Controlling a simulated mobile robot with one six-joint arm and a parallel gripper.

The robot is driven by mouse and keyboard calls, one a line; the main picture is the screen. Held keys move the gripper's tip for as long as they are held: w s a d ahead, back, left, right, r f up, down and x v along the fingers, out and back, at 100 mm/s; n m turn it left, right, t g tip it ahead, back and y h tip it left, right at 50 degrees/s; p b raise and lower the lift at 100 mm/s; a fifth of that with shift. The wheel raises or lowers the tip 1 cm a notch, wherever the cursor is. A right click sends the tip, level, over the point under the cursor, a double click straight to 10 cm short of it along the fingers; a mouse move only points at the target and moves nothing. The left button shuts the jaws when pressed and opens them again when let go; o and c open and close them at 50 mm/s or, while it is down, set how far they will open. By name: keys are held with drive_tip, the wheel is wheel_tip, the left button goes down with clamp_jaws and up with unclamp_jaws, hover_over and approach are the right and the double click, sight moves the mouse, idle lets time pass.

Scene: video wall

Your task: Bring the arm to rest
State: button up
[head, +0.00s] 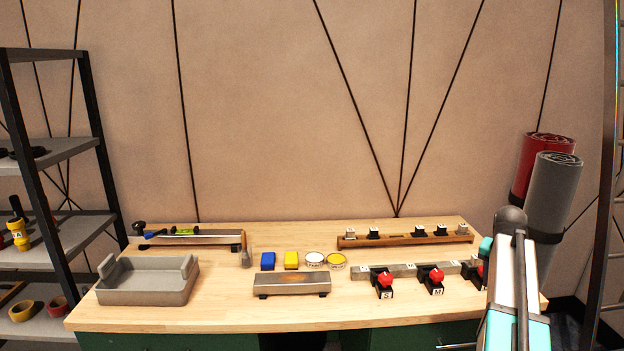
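My arm rises at the lower right of the head view, in front of the workbench's right end. White and teal links and a dark grey rounded joint show. My gripper's fingers do not show, so I cannot see whether it holds anything. The wooden workbench (210,315) stands below and to the left of the arm. The arm covers part of its right end and part of the rightmost red-knobbed block (481,270).
Shelves (60,150) stand left; rolled mats (553,200) stand behind the arm. Bare bench shows along the front.

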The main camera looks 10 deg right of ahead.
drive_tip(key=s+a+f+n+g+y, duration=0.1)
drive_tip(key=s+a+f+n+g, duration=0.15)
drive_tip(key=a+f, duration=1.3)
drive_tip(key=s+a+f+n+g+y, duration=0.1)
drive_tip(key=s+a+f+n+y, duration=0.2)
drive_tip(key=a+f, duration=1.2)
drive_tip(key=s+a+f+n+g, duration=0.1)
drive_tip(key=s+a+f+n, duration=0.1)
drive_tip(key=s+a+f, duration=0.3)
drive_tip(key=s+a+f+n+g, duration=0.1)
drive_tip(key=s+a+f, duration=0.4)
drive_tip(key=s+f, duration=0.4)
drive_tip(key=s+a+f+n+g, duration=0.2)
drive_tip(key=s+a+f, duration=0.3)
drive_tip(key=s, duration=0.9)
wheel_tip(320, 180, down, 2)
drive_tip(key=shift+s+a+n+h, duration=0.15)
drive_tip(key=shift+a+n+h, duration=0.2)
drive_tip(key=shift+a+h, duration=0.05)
